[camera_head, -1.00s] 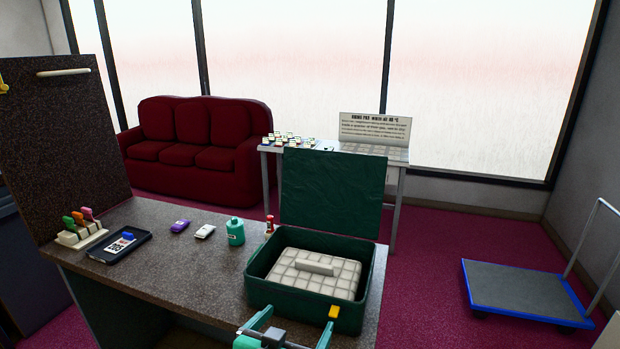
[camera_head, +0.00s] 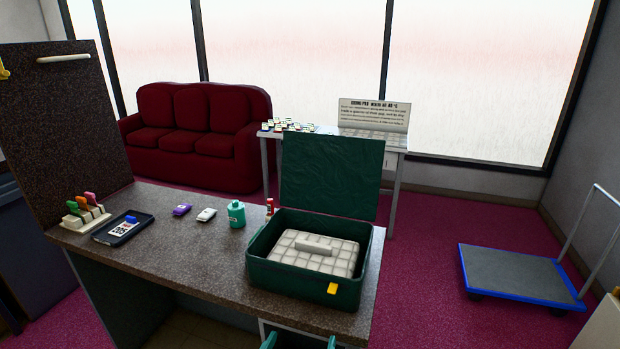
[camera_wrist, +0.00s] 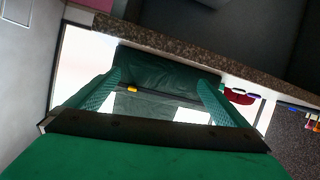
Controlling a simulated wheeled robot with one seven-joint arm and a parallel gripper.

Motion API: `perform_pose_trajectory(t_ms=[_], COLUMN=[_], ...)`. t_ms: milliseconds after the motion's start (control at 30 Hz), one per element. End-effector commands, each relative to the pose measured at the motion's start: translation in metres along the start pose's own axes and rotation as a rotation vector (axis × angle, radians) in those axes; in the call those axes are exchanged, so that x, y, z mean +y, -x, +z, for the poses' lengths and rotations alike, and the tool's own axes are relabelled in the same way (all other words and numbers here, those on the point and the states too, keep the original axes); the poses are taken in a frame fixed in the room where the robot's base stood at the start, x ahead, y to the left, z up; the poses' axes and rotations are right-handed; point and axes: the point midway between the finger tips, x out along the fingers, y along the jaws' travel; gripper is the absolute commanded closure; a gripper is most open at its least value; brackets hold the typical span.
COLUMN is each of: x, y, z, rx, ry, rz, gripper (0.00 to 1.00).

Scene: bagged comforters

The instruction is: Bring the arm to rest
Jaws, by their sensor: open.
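My gripper (camera_head: 299,341) shows only as two green fingertips at the bottom edge of the head view, just in front of the counter's front edge. In the wrist view my gripper (camera_wrist: 160,85) has its two green fingers wide apart with nothing between them. The green case (camera_head: 305,290) stands on the counter with its lid (camera_head: 331,178) raised and a yellow latch (camera_head: 332,288) on its front. A quilted pale comforter bag (camera_head: 314,257) with a handle lies inside it. The rest of my arm is out of the head view.
On the counter (camera_head: 190,268) are a teal bottle (camera_head: 236,214), a white item (camera_head: 206,215), a purple item (camera_head: 182,210), a black tray (camera_head: 122,229) and a rack of coloured tags (camera_head: 86,214). A blue-edged trolley (camera_head: 520,272) stands on the open floor at right.

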Motion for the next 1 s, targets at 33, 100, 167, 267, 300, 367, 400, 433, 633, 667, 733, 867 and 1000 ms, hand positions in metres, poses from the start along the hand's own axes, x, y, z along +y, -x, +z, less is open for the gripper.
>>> perform_pose_trajectory(t_ms=[33,100,167,267,300,367,400,433,633,667,733,867,1000], x=[0.003,0.004,0.005,0.007,0.008,0.009,0.01,0.01,0.016,0.017,0.02,0.026,0.034], y=[0.002,0.006,0.011,0.021,0.026,0.035,0.041,0.045,0.083,0.09,0.105,0.136,0.173], z=[0.019,0.038,0.054,0.08,0.09,0.105,0.115,0.122,0.165,0.171,0.183,0.203,0.219], rx=[-0.005,0.003,0.009,0.018,0.022,0.027,0.031,0.033,0.047,0.049,0.054,0.065,0.076], ry=[0.018,0.038,0.054,0.074,0.079,0.086,0.088,0.091,0.088,0.086,0.078,0.057,0.028], rz=[-0.011,-0.03,-0.049,-0.079,-0.092,-0.109,-0.121,-0.13,-0.181,-0.187,-0.2,-0.219,-0.23], gripper=[0.0,0.0,0.0,0.0,0.0,0.0,0.0,0.0,0.0,0.0,0.0,0.0,0.0])
